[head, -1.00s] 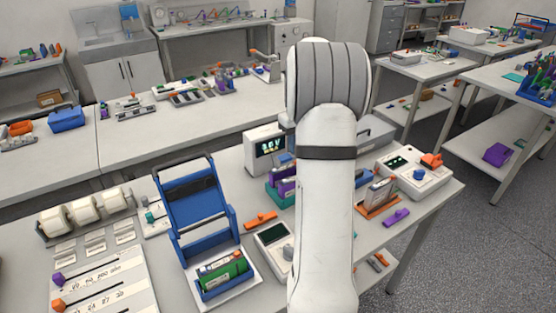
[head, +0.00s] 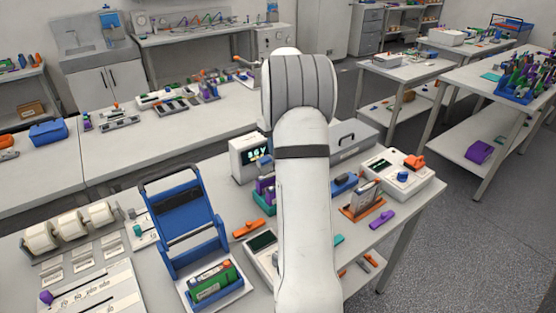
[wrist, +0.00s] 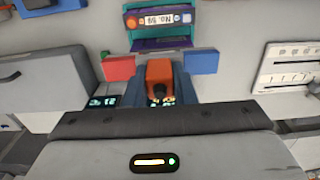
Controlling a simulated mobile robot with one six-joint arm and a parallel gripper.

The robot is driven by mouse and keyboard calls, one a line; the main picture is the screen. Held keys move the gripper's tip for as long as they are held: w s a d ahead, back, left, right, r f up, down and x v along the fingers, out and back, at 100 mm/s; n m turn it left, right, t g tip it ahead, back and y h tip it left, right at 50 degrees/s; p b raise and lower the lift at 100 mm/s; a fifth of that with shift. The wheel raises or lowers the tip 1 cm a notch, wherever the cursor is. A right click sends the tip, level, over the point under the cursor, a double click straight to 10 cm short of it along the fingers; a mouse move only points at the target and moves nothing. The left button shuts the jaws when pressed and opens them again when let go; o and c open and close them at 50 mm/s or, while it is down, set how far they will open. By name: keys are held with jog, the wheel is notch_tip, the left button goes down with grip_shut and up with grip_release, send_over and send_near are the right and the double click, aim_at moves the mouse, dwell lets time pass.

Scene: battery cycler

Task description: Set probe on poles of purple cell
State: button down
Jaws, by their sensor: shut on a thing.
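In the wrist view, the probe's orange grip (wrist: 160,78) sits low in the middle, at my gripper (wrist: 160,92), which is shut on it. A red block (wrist: 119,68) and a blue block (wrist: 201,62) lie either side, apparently the probe's two ends. The blocks appear apart from the cell; the height gap is unclear.
A lit display box (head: 250,158) stands behind the cells. Left are a blue stand (head: 185,210) with a green cell (head: 212,284) and several white rolls (head: 70,226). An orange holder (head: 361,207) and a white device (head: 405,180) are right of my arm. Bare bench lies between pieces.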

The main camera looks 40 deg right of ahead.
jog(key=shift+w+f+b, duration=0.5)
jog(key=shift+f+b, duration=0.05)
jog(key=shift+f, duration=0.4)
jog(key=shift+w+f+b, duration=0.45)
jog(key=shift+f+b, duration=0.1)
jog(key=shift+f, duration=0.4)
jog(key=shift+w+f+b, duration=0.5)
jog(key=shift+f+b, duration=0.05)
jog(key=shift+f, duration=0.4)
jog(key=shift+f, duration=0.65)
jog(key=shift+r, duration=0.1)
dwell(0.4)
notch_tip(320, 180, up, 7)
jog(key=p, duration=0.4)
dwell(0.4)
jog(key=shift+s+f, duration=0.1)
jog(key=shift+f, duration=0.1)
